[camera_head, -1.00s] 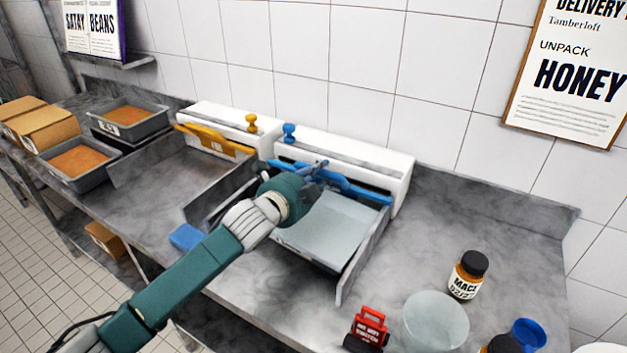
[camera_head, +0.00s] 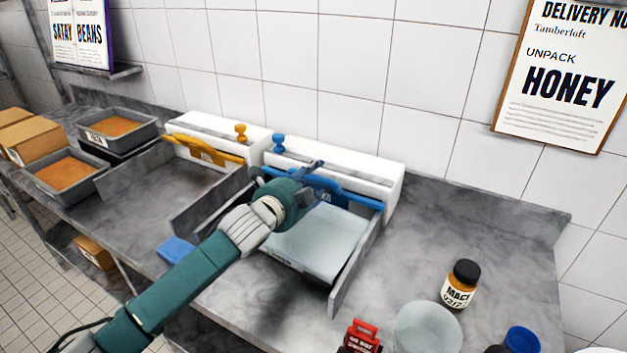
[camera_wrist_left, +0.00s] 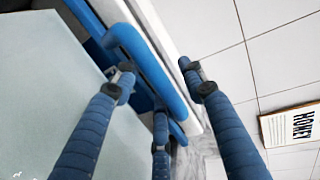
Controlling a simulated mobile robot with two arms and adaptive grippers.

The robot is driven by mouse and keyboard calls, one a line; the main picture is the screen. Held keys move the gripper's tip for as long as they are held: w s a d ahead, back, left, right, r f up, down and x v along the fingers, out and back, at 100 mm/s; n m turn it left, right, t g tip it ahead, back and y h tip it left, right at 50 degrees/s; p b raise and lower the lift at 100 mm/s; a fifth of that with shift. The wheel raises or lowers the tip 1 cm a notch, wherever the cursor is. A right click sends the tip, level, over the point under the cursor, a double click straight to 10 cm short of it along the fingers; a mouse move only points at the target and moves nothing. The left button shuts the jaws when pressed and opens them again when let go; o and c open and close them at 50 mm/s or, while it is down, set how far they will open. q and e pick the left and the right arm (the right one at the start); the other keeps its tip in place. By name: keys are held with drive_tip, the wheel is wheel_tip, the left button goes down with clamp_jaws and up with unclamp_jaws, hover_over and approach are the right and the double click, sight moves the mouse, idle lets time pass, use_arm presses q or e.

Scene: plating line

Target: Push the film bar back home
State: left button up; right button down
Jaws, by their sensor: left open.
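The blue film bar (camera_head: 350,190) lies along the front of the white right-hand dispenser (camera_head: 345,168), above a tray holding a pale sheet (camera_head: 318,240). My left gripper (camera_head: 309,171) is at the left-middle part of this bar. In the left wrist view the bar's raised blue handle (camera_wrist_left: 150,62) runs between the spread fingers of my left gripper (camera_wrist_left: 158,72), which is open. I cannot tell whether a finger touches it. A second, yellow bar (camera_head: 205,150) sits on the left-hand dispenser. My right gripper is out of view.
A blue block (camera_head: 175,250) lies near the counter's front edge. A mace jar (camera_head: 460,284), a clear bowl (camera_head: 428,328) and a red-topped item (camera_head: 361,335) stand at the right. Trays of orange food (camera_head: 68,172) stand at the left. A tiled wall closes the back.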

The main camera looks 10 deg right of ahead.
use_arm(q)
drive_tip(key=v, duration=1.2)
